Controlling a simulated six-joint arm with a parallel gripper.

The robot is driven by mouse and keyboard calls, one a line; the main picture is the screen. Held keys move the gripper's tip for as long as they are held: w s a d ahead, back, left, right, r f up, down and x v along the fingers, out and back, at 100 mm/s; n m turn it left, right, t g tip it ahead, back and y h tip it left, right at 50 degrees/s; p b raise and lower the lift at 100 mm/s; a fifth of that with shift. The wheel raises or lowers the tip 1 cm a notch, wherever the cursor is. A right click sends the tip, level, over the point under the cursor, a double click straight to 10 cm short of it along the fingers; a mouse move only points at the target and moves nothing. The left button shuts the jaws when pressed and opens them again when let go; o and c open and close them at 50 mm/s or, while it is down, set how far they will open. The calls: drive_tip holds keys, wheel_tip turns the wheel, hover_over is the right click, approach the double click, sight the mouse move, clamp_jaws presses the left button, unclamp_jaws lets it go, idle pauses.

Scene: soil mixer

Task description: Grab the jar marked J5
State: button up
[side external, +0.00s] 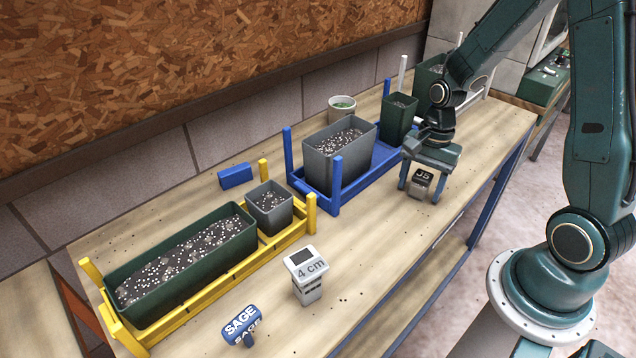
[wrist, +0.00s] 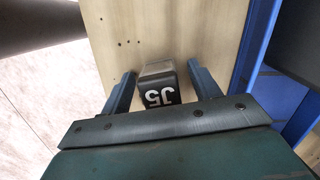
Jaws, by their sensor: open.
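The jar marked J5 (side external: 421,184) is a small block-like jar with a black labelled top and paler sides, standing on the wooden table near its front edge. The jar also shows in the wrist view (wrist: 159,84), with J5 upside down on its dark face. My gripper (side external: 418,188) is over the jar, with one finger on each side. In the wrist view my gripper (wrist: 162,84) is open, with a visible gap between the left finger and the jar.
A blue rack (side external: 325,201) with a grey planter (side external: 338,165) and green pot (side external: 398,120) stands behind the jar. A yellow rack (side external: 200,300) is at left. Table between is clear.

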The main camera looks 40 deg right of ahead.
sight(423, 176)
drive_tip(key=shift+c, duration=0.4)
drive_tip(key=c, duration=1)
wheel_tip(423, 176, up, 20)
idle(0.5)
